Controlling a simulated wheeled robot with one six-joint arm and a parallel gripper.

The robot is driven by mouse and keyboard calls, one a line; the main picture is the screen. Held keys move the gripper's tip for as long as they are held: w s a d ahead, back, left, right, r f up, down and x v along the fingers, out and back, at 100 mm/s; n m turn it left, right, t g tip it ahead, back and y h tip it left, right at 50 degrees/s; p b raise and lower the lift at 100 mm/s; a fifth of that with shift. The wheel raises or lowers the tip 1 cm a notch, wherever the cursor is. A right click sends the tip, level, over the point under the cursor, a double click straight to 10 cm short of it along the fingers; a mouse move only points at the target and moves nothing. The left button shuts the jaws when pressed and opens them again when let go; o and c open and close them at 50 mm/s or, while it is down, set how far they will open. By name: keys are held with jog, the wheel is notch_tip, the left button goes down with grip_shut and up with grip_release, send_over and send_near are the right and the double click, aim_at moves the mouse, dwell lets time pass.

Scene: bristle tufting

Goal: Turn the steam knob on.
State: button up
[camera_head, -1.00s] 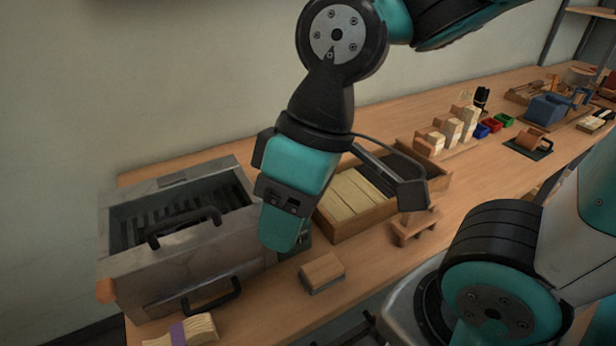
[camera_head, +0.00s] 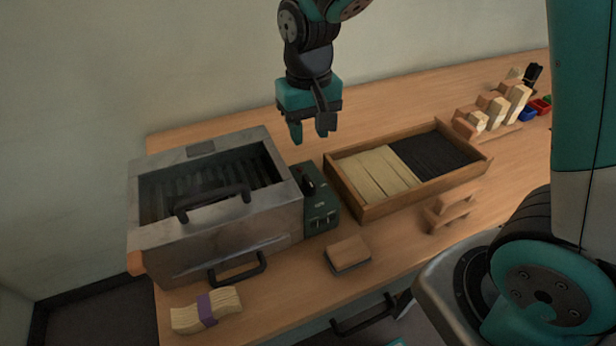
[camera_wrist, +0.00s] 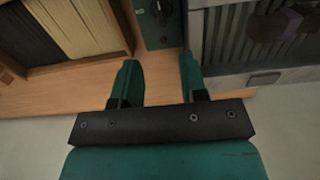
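A green control box (camera_head: 320,208) stands against the right side of the metal steam box (camera_head: 235,232). A dark knob (camera_head: 308,184) sits on its sloped top, and small pale marks or switches show lower on its face. In the wrist view the green control box (camera_wrist: 155,30) is at the top, with the dark knob (camera_wrist: 163,8) near the edge. My gripper (camera_head: 311,130) is open and empty, fingers pointing down, above and behind the control box. In the wrist view my gripper (camera_wrist: 160,77) has its two teal fingers apart with only bare table between them.
A wooden tray (camera_head: 372,211) with pale and black bristles lies right of the control box. A brush block (camera_head: 348,252) and a tied bristle bundle (camera_head: 207,310) lie in front. The steam box has a lid handle (camera_head: 212,203) and a front handle (camera_head: 238,270).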

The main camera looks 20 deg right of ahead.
aim_at(308, 180)
notch_tip(308, 180, down, 13)
jog(key=shift+r, duration=0.1)
dwell(0.3)
grip_shut()
